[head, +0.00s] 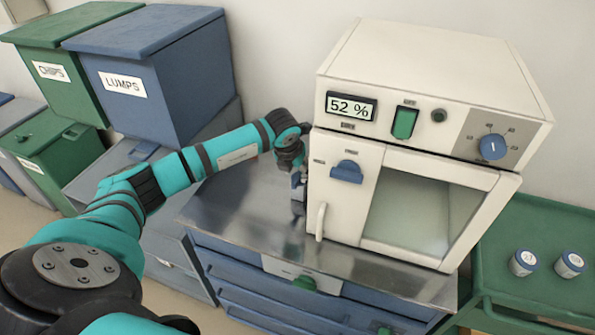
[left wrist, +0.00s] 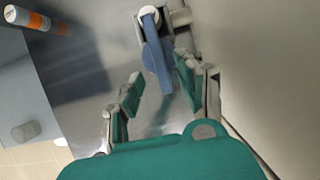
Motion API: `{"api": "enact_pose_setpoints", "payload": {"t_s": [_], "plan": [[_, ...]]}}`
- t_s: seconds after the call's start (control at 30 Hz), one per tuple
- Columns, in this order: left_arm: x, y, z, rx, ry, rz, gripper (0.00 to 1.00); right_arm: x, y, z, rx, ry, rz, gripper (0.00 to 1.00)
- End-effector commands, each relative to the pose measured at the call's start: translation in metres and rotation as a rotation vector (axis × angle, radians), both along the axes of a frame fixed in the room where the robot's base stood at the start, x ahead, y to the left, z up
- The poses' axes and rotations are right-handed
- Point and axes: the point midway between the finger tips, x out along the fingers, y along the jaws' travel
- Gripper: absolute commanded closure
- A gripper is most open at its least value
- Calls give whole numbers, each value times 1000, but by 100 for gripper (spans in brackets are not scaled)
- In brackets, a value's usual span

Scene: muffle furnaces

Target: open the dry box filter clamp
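The dry box (head: 430,70) is a white cabinet with a 52 % display and a windowed door, standing on a metal-topped cabinet. The filter clamp (left wrist: 155,50) is on its side wall and shows in the left wrist view as a blue lever on a pale fitting. In the head view only a small bluish part of the clamp (head: 296,181) shows below my gripper. My left gripper (left wrist: 158,74) is open, with its fingers on either side of the lever's lower end. I cannot tell whether they touch it. My right gripper is not in view.
The box door has a white handle (head: 321,221) and a blue latch (head: 347,172). An orange and white cylinder (left wrist: 38,20) is on the metal top (head: 245,205). Blue and green bins (head: 165,85) stand at left. A green tray (head: 535,225) with two small jars is at right.

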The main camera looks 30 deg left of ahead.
Motion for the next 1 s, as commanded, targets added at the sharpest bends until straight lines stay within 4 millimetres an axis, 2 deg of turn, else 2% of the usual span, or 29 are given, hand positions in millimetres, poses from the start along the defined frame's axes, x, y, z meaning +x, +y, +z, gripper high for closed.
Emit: {"api": "enact_pose_setpoints", "payload": {"t_s": [0.1, 0.23, 0.6, 0.9, 1.0], "plan": [[7, 1, -16, -2, 2, 1, 62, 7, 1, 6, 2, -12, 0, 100], [11, 2, -28, 0, 1, 0, 62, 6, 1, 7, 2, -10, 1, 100], [13, 3, -33, -1, 0, -1, 62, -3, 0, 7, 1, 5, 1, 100], [13, 3, -33, 0, 0, 0, 100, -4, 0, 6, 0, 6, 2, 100], [13, 3, -33, 0, 0, 0, 100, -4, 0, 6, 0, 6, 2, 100]]}}
